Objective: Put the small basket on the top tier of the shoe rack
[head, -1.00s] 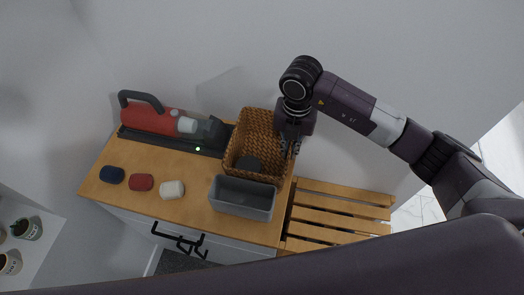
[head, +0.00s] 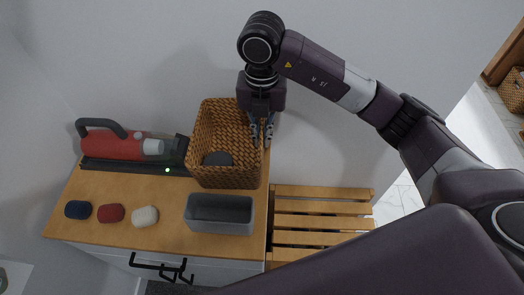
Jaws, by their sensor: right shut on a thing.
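A brown wicker basket (head: 226,177) is at the right end of the wooden cabinet top, with a dark rounded item (head: 217,159) inside it. My right gripper (head: 262,138) comes down from above and is shut on the basket's right wall. The basket looks slightly raised, but its underside is hidden. The slatted wooden shoe rack (head: 322,207) stands to the right of the cabinet, lower than its top. Its top tier is bare where it shows; my right arm hides its front part. My left gripper is not in view.
A grey bin (head: 220,226) stands just in front of the basket. A red handheld vacuum (head: 115,146) lies along the wall at left. Blue (head: 78,209), red (head: 111,213) and white (head: 145,216) small items lie near the cabinet's front edge. Another wicker basket (head: 512,92) is at far right.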

